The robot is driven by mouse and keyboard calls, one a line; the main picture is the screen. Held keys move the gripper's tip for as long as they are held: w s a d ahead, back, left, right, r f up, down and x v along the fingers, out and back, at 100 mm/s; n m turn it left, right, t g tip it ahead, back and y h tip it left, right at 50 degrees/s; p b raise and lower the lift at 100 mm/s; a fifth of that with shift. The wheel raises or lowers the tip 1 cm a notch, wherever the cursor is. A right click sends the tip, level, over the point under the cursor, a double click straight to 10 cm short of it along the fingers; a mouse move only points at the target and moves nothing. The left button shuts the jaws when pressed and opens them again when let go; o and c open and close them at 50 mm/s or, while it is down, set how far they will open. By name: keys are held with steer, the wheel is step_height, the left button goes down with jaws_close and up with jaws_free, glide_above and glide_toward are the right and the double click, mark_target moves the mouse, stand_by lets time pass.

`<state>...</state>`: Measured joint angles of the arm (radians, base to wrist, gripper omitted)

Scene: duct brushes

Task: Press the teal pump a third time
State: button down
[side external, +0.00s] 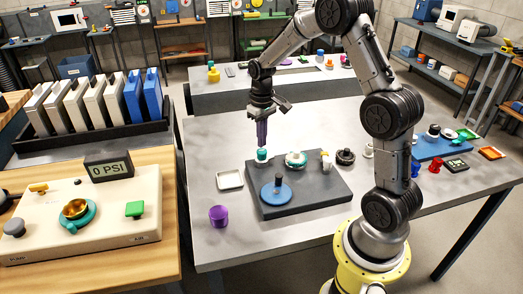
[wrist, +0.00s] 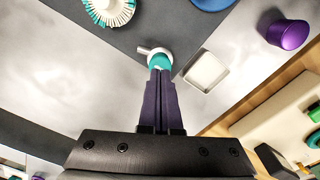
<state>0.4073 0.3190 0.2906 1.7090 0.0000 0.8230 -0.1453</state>
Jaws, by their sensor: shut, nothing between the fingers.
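The teal pump (side external: 262,155) stands upright at the back left corner of the dark grey board (side external: 322,201). It also shows in the wrist view (wrist: 160,60), with a white spout pointing up and left. My gripper (side external: 262,146) points straight down above the pump, its purple fingers shut together and empty. In the wrist view the fingertips (wrist: 160,72) overlap the pump's teal top and hide part of it. I cannot tell whether they touch it or hover just above.
A teal-and-white round brush (side external: 295,159) and a blue disc with a black knob (side external: 276,194) are on the board. A white tray (side external: 230,180) and a purple cup (side external: 218,215) stand left of it. A beige console with a 0 PSI display (side external: 109,170) is further left.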

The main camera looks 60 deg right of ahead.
mark_target(262, 150)
stand_by(0.4)
steer(key=shift+f, duration=1.45)
steer(key=shift+r, duration=0.85)
steer(key=shift+r, duration=3.05)
